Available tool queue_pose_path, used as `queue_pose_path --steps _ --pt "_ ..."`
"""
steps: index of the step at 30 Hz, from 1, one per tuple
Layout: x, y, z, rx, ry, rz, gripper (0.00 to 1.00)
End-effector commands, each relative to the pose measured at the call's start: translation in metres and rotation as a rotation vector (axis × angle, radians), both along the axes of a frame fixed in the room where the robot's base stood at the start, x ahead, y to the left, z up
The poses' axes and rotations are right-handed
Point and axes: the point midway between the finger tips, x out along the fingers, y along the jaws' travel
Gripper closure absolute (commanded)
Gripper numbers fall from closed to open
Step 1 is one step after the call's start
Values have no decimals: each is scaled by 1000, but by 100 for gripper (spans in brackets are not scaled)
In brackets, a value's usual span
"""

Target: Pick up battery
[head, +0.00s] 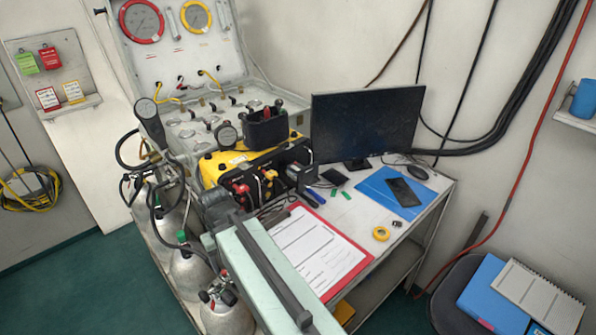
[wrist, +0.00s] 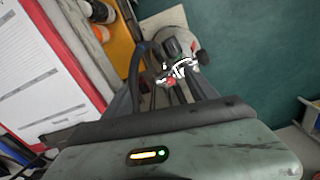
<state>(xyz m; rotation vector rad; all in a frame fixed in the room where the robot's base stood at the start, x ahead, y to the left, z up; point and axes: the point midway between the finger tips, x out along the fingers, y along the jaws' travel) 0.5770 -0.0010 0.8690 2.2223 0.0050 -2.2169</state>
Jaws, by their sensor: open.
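I cannot tell for sure which thing is the battery; no part is clearly marked as one. A small black block (head: 334,177) lies on the desk in front of the monitor, but its kind is too small to tell. My gripper (head: 214,205) is over the desk's left edge, near the yellow-black unit (head: 224,164) and the red clipboard (head: 318,250). In the wrist view my gripper (wrist: 170,85) points down past the desk edge towards a cylinder valve (wrist: 176,68). It is open, with nothing seen held in it.
Grey gas cylinders (head: 190,270) with hoses stand left of the desk. A monitor (head: 366,125), a blue folder (head: 392,190) with a dark phone-like slab and a yellow tape roll (head: 381,233) are on the desk. A chair (head: 460,290) stands right.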

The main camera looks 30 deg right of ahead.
Motion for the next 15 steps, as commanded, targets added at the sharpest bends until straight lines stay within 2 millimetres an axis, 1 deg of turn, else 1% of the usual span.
queue_pose_path --steps 1,2,3,5,6,8,9,11,12,14,15 --pt "5 -4 23 1 -4 0 35" --pt "8 -6 34 1 -7 0 35" --pt "12 -10 50 2 -11 2 35" --pt "20 -18 78 4 -19 5 35" --pt "31 -26 96 5 -26 9 35" --pt "52 -53 120 10 -38 21 35" --pt "63 -71 135 12 -46 29 35" --pt "76 -99 156 14 -56 41 35" --pt "84 -118 170 14 -63 49 35" --pt "95 -146 191 14 -75 61 35" --pt "101 -164 203 13 -82 67 35"
